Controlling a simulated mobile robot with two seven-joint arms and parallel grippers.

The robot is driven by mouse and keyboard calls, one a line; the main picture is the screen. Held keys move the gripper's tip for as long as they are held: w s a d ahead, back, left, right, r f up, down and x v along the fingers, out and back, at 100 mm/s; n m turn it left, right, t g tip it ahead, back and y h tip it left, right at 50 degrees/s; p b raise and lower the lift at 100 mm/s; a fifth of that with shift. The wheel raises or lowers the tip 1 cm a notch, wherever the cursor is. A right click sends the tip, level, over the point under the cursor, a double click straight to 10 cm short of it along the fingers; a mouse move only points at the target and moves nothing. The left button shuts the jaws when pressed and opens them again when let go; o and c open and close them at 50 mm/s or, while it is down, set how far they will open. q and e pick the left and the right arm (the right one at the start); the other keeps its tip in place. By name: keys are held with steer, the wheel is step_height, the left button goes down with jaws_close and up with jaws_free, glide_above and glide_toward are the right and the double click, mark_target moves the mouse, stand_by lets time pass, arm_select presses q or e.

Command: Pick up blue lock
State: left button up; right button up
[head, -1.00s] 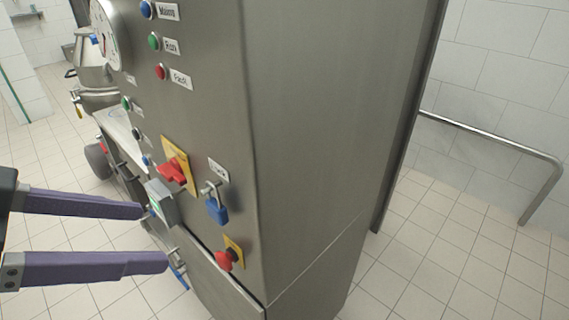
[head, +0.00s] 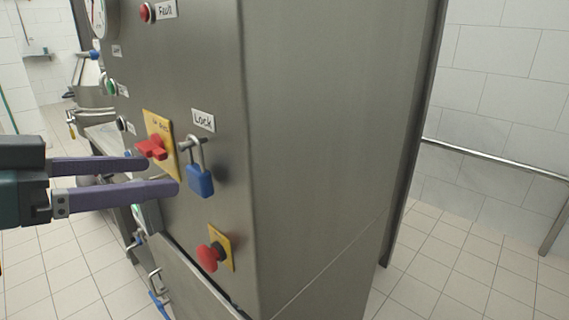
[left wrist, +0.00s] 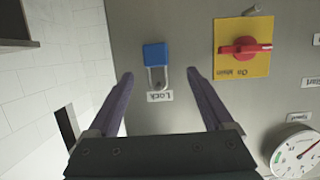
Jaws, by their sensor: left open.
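The blue lock (head: 200,181) is a padlock with a metal shackle hanging on a peg under the "Lock" label on the grey metal cabinet. My left gripper (head: 162,174) is open and empty, to the left of the lock, with its purple fingers pointing toward it. In the left wrist view the lock (left wrist: 155,56) appears upside down, just beyond and between the tips of the open left gripper (left wrist: 160,75), apart from both fingers. My right gripper is not in view.
A red switch on a yellow plate (head: 168,127) is left of the lock. A red emergency button (head: 207,257) on a yellow plate is below it. The cabinet's side (head: 330,150) is bare. A metal rail (head: 490,159) runs along the tiled wall at right.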

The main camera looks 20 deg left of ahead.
mark_target(191, 171)
arm_select(q)
steer(key=shift+d+r+p+x, duration=0.15)
steer(key=shift+p+x, duration=0.3)
steer(key=shift+x, duration=0.7)
steer(key=shift+d+r+p+x, duration=0.15)
steer(key=shift+p+x, duration=0.3)
steer(key=shift+x, duration=0.7)
steer(key=shift+w+d+f, duration=0.25)
steer(key=shift+w+f, duration=0.15)
steer(key=shift+w, duration=0.05)
jaws_close()
